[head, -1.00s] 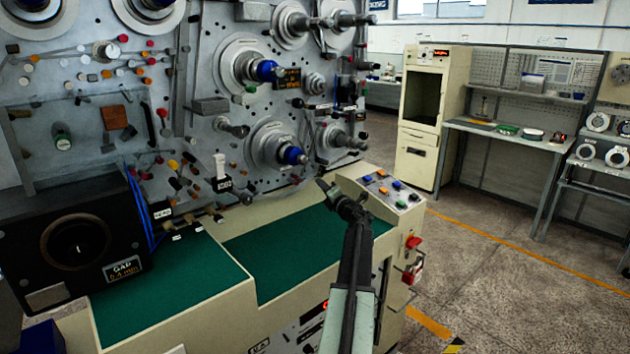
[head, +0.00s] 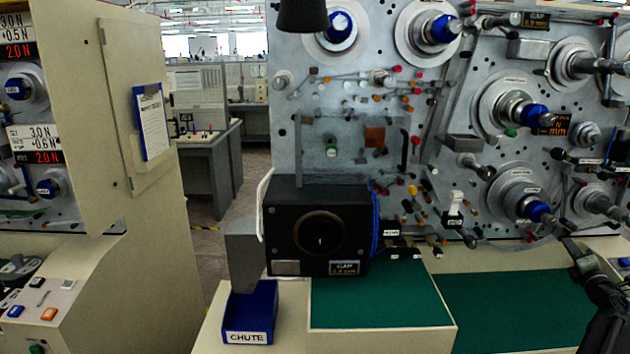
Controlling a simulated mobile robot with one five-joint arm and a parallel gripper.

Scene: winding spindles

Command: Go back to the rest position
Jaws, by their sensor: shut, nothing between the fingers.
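My gripper (head: 570,246) is at the right edge of the head view, at the end of my dark arm. It is shut and empty, and appears in front of the winding machine's lower right part. The grey spindle panel (head: 350,110) of the machine fills the middle and right. A spindle with a blue hub (head: 537,210) shows just left of my gripper. The green work surface (head: 520,315) lies below it. I cannot tell the exact distance from gripper to panel.
A beige cabinet (head: 150,50) with a clipboard (head: 151,122) is at the left. An open aisle with grey benches lies between the machines.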

